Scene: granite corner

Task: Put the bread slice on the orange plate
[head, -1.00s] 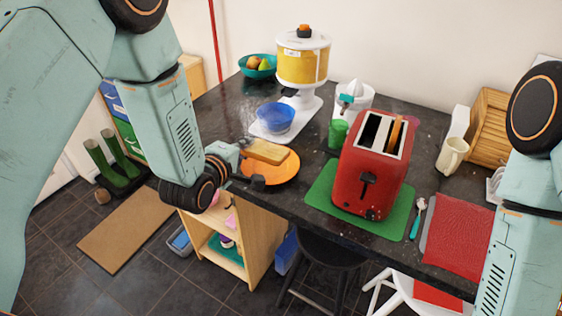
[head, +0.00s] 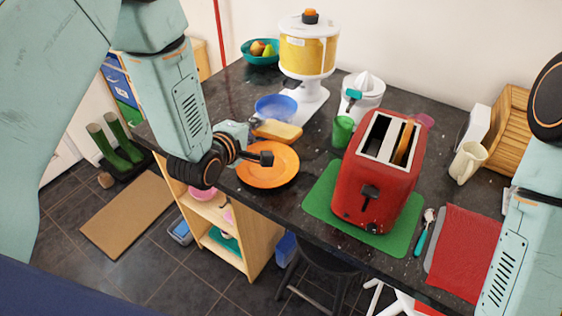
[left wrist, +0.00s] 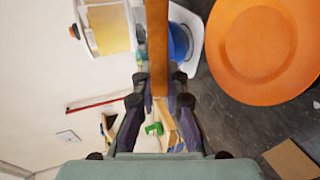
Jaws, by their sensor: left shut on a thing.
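The bread slice (head: 277,131) is held by my left gripper (head: 258,144), a little beyond the far rim of the orange plate (head: 268,172) in the head view. In the left wrist view the slice (left wrist: 157,45) is edge-on between the shut fingers (left wrist: 160,88), and the orange plate (left wrist: 265,48) lies to its right, apart from it. The plate is empty on the part that shows. The slice looks raised above the counter. My right arm shows at the right edge of the head view; its gripper is out of view.
A red toaster (head: 375,185) with a brown slice in one slot stands on a green mat (head: 315,203) right of the plate. A blue bowl (head: 276,107) and a white-and-yellow dispenser (head: 309,50) stand behind the bread. A green cup (head: 342,131) is nearby. The counter's front edge is close to the plate.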

